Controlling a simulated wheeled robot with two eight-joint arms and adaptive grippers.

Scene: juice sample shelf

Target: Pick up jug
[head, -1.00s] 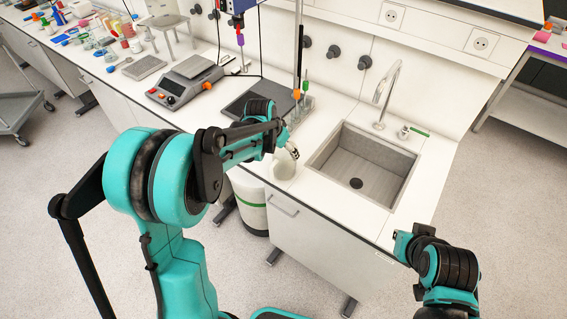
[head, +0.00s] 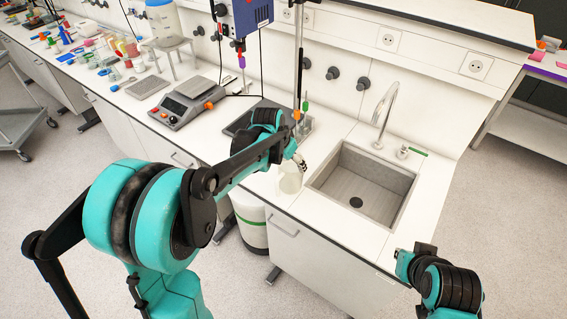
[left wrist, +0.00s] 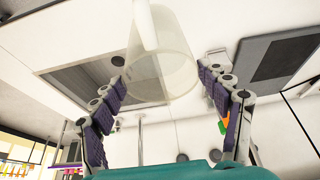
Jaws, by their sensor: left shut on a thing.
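The jug (head: 290,179) is a pale, translucent vessel at the counter's front edge, just left of the sink. In the left wrist view the jug (left wrist: 172,62) sits between the two purple-padded fingers, with a white bar-like part, perhaps its handle, toward the camera. My left gripper (left wrist: 163,76) is shut on the jug; in the head view the gripper (head: 298,162) is at its upper part, and my arm hides some of it. Whether the jug touches the counter is unclear. My right gripper (head: 412,256) is low at the right, apart from the jug; its fingers are unclear.
The sink (head: 363,188) with its tap (head: 386,110) is right of the jug. A white bin (head: 249,222) stands below the counter. Small labware crowds the far left.

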